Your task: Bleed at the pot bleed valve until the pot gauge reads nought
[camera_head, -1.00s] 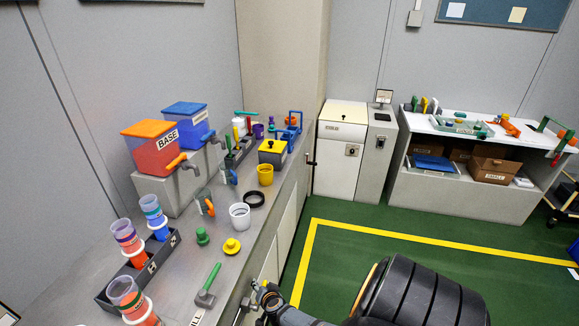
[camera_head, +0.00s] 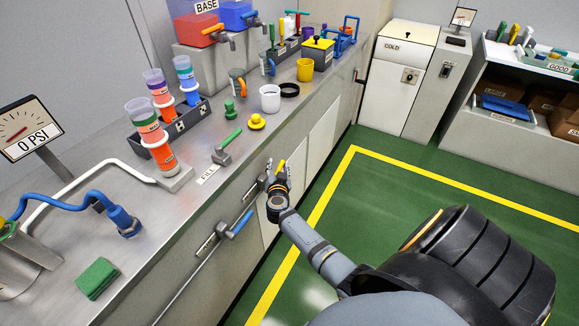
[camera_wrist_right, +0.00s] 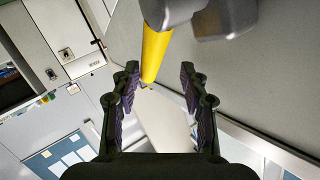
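The gauge (camera_head: 26,128) on a stand at the left of the bench has a sign reading 0 PSI. A metal pot (camera_head: 25,265) with a blue hose stands partly cut off at the left edge. A valve with a yellow handle (camera_head: 282,167) is on the bench front; the handle also shows in the right wrist view (camera_wrist_right: 155,52). My right gripper (camera_head: 273,182) is at this valve; in the right wrist view its fingers (camera_wrist_right: 158,85) are apart, with the yellow handle ahead between them, no clear contact. I cannot read a label on this valve. My left gripper is out of view.
A valve with a blue handle (camera_head: 240,223) is lower on the bench front. A green-handled valve (camera_head: 228,145) stands on top by a FILL label. A green pad (camera_head: 97,279) and a cup rack (camera_head: 188,125) are on the bench. The green floor (camera_head: 400,200) is clear.

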